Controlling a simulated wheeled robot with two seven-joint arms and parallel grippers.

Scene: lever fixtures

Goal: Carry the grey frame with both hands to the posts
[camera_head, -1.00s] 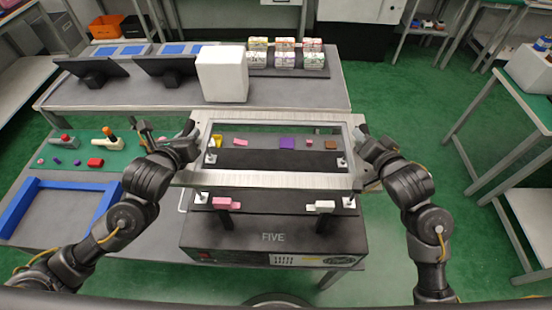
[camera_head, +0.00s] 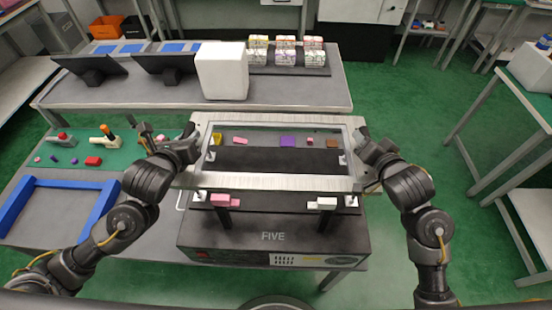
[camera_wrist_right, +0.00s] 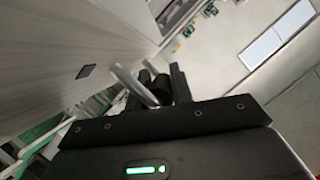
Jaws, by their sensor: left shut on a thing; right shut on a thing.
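The grey frame (camera_head: 270,182) is a flat rectangular ring held level above the black fixture in the head view. My left gripper (camera_head: 190,147) is shut on its left side, and my right gripper (camera_head: 362,147) is shut on its right side. In the right wrist view, the right gripper (camera_wrist_right: 160,90) shows dark fingers at a metal bar beside a large pale surface; its contact is partly hidden. The posts show as small white uprights at the fixture corners, such as the front left post (camera_head: 200,195) and front right post (camera_head: 350,199). The back posts show through the opening.
The black box marked FIVE (camera_head: 273,237) stands below, with a pink block (camera_head: 225,200) and a white block (camera_head: 322,203) on supports. A white box (camera_head: 222,72) and tablets stand behind.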

